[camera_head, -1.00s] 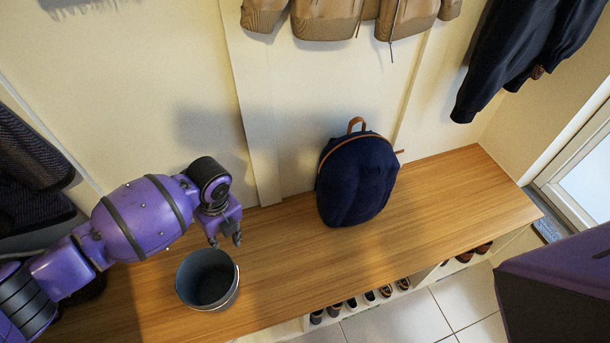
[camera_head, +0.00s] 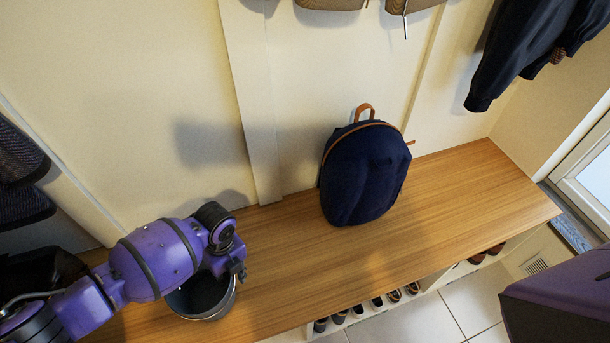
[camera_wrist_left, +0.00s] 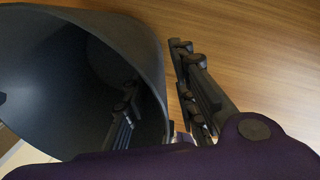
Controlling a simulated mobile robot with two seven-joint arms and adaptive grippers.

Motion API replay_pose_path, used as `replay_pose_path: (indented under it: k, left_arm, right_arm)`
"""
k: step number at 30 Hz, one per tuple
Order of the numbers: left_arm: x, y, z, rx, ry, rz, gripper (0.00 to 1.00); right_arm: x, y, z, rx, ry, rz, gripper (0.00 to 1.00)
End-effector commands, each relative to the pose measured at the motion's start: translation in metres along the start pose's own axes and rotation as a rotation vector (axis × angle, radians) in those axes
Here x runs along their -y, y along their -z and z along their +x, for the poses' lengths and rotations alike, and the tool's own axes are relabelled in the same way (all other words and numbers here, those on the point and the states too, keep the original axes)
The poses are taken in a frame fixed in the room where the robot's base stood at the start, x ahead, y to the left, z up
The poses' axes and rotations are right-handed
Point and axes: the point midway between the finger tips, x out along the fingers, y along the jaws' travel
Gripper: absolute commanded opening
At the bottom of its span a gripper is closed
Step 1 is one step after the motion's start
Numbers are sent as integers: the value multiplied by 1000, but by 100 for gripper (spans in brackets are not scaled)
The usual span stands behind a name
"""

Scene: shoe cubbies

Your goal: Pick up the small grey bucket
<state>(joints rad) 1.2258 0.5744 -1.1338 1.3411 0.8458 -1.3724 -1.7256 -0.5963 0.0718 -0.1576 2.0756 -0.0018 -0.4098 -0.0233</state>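The small grey bucket (camera_head: 205,300) stands upright on the wooden bench at the lower left of the head view, partly hidden by my left arm. In the left wrist view the bucket (camera_wrist_left: 60,75) fills the left side, its open mouth showing. My left gripper (camera_head: 238,271) is at the bucket's right rim. In the left wrist view the left gripper (camera_wrist_left: 155,68) has its fingers apart, one inside the bucket and one outside. The wall runs between them, with a gap visible beside the outer finger. My right gripper is not in view.
A dark blue backpack (camera_head: 364,175) stands on the bench (camera_head: 450,210) against the wall, right of the bucket. Shoes (camera_head: 375,302) sit in cubbies below the bench's front edge. Dark jackets hang at both sides. The bench between bucket and backpack is clear.

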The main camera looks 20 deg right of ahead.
Motion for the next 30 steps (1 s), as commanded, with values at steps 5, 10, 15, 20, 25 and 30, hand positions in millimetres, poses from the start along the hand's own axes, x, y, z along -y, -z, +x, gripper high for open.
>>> replay_pose_path:
  k: [5, 10, 15, 20, 25, 30]
  left_arm:
    - [0, 1, 20, -2, 0, 1, 25]
    - [0, 1, 22, -1, 1, 1, 25]
    - [0, 0, 21, 0, 0, 1, 14]
    - [0, 0, 21, 0, 0, 1, 0]
    - [0, 0, 21, 0, 0, 1, 0]
    - [0, 0, 21, 0, 1, 1, 0]
  right_arm:
    - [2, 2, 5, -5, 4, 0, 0]
    - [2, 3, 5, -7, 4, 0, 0]
    - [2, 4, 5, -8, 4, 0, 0]
    - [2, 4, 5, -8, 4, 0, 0]
    - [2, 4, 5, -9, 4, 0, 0]
    - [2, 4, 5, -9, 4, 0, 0]
